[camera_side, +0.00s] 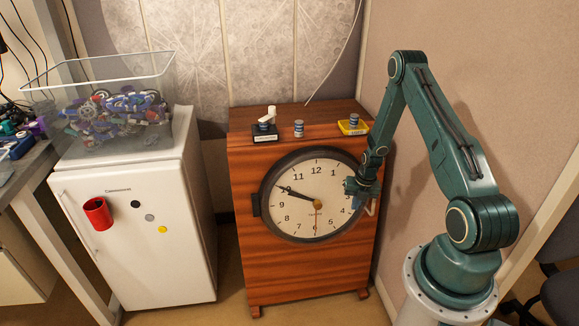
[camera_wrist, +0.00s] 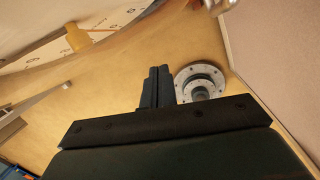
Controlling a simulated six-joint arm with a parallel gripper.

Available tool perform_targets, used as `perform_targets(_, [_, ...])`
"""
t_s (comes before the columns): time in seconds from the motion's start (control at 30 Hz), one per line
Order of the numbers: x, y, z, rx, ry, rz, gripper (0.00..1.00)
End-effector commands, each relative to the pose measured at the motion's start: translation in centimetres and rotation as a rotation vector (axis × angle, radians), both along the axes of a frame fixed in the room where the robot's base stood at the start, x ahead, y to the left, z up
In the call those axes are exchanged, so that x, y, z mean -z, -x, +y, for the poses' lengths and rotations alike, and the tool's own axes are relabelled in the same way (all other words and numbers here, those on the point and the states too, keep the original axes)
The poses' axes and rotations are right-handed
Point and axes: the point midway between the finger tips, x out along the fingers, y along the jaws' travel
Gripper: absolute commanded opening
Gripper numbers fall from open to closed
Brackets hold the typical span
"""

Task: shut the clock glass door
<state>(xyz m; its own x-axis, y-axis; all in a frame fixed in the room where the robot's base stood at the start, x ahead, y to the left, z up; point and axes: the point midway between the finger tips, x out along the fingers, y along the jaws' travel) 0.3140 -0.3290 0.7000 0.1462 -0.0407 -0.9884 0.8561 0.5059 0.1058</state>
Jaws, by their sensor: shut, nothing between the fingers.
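The clock (camera_side: 316,195) is a round white dial with black numerals in a dark ring, set in the front of a wooden cabinet (camera_side: 300,265). A dark hinge-like block (camera_side: 256,205) sits at the ring's left edge. The glass itself is hard to make out, and I cannot tell how far its door stands from the dial. My gripper (camera_side: 357,201) is at the ring's right edge, close to a small pale handle-like part (camera_side: 371,208); contact is unclear. In the wrist view my fingers (camera_wrist: 157,72) are shut and empty, with part of the dial (camera_wrist: 75,38) at upper left.
Small items, including a yellow tray (camera_side: 353,128), stand on the cabinet top. A white fridge (camera_side: 145,240) with a red cup (camera_side: 97,214) and a clear bin (camera_side: 165,125) stands left. A pale panel (camera_side: 500,70) rises behind my arm. Floor shows between fridge and cabinet.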

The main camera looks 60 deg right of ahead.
Motion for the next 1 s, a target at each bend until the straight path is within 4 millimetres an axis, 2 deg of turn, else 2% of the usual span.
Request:
perform_targets(0.43, [-0.6,2.7,2.7,0.0,-0.002,0.001,0.0])
perform_targets(1.0, [-7.6,3.8,2.4,0.001,0.002,-0.002,0.0])
